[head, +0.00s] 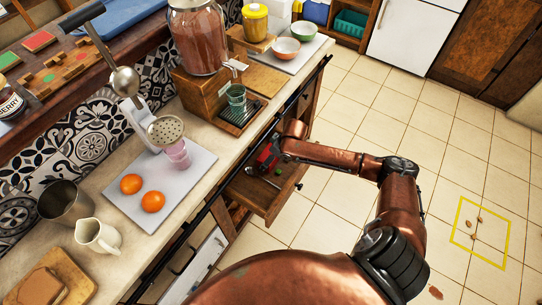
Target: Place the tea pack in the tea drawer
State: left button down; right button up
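The wooden drawer (262,199) is pulled out below the counter, at the centre of the head view. A spoon and a small green item lie in it. A small red pack (264,157), which looks like the tea pack, shows at the drawer's back, by the counter edge. My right gripper (270,152) is beside the red pack, low over the back of the drawer. Its fingers are dark, small and partly hidden, so I cannot tell whether they are closed on the pack. My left gripper is out of view.
The counter edge with a dark rail (228,185) runs close along the drawer's back. A wooden dispenser (204,88) with a glass and a grey tray (150,205) with two oranges stand on the counter. The tiled floor (350,125) at right is mostly open.

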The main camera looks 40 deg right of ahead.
pick_arm(q)
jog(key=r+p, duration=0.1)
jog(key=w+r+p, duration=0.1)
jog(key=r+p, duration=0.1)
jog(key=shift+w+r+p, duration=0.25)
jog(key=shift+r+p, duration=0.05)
jog(key=shift+p, duration=0.1)
pick_arm(e)
jog(key=v, duration=1.2)
